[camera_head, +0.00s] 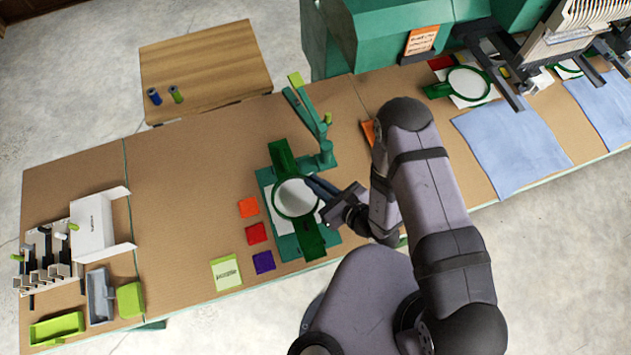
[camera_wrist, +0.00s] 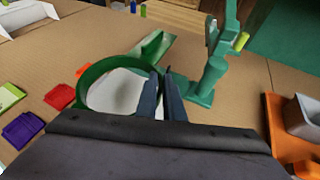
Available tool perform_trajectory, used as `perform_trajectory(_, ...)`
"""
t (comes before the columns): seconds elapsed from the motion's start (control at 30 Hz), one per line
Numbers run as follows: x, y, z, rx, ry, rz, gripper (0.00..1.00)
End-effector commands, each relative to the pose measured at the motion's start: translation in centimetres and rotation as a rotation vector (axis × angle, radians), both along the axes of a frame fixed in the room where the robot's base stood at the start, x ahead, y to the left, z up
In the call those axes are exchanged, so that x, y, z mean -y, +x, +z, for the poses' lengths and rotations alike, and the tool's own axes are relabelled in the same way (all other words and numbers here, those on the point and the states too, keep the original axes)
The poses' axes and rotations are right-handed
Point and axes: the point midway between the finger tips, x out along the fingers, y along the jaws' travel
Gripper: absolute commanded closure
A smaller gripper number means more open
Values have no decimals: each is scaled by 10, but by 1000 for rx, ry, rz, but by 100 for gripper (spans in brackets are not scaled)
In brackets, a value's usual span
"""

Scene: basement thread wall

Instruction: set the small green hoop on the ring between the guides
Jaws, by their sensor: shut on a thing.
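The small green hoop (camera_head: 297,198) shows as a dark green ring with two flat arms, over a white pad on a green base plate (camera_head: 267,180). It also shows in the wrist view (camera_wrist: 97,88), standing a little proud of the white surface. My gripper (camera_head: 311,183) is shut on the hoop's right rim; in the wrist view its dark fingers (camera_wrist: 162,82) meet at that rim. I cannot tell whether the hoop touches the ring below. The guides are not clearly distinguishable from the flat green arms.
A green post with a lever (camera_head: 326,150) stands close behind the hoop. Orange, red and purple squares (camera_head: 256,233) lie to its left, with a yellow-green note (camera_head: 226,273). A white box (camera_head: 95,225) and trays stand far left. The table between is clear.

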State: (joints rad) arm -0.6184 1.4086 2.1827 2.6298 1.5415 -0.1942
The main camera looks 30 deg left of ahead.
Motion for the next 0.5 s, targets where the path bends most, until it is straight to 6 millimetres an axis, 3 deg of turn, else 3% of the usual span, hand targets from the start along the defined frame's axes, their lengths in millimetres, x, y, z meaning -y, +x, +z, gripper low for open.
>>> perform_trajectory(0.5, 0, 0, -15, 0, 1, 0, 100)
